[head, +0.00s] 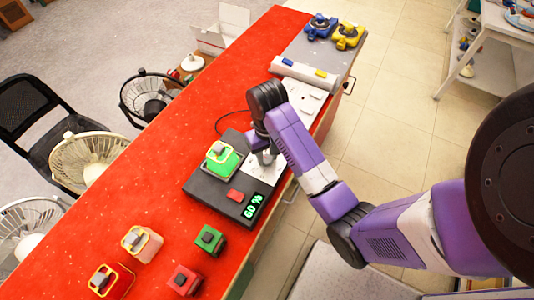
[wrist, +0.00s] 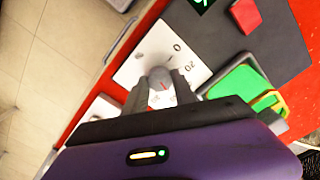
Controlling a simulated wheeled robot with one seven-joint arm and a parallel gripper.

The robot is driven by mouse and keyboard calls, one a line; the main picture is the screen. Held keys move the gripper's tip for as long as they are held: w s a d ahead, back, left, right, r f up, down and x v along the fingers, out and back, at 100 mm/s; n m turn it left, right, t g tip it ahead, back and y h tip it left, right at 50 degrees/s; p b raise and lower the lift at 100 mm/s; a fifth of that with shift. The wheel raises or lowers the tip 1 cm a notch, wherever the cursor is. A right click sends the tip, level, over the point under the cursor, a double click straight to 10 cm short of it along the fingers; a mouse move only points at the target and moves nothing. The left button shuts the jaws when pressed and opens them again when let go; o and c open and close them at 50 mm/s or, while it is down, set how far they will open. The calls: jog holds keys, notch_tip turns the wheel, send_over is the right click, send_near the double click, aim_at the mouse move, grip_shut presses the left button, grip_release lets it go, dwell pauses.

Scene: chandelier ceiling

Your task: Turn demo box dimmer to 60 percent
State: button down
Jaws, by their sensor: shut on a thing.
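The demo box (head: 208,187) is a dark grey slab on the red counter, with a lit green display (head: 252,206) reading 60 %. A white dial plate (head: 262,172) lies at its right side. In the wrist view the plate (wrist: 150,50) shows the marks 0 and 20; other marks are hidden. My gripper (head: 266,156) points down over the plate. In the wrist view its fingers (wrist: 160,86) are shut on the grey dimmer knob (wrist: 160,75), one on each side. The knob is mostly hidden in the head view.
A green block-like device (head: 222,158) and a red rocker (head: 235,195) sit on the box close to my gripper. Several coloured devices, including a small green one (head: 209,240), stand nearer. A white panel (head: 303,76) lies beyond. Fans stand at left.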

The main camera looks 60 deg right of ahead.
jog(key=shift+m, duration=0.6)
jog(key=c, duration=1)
grip_release()
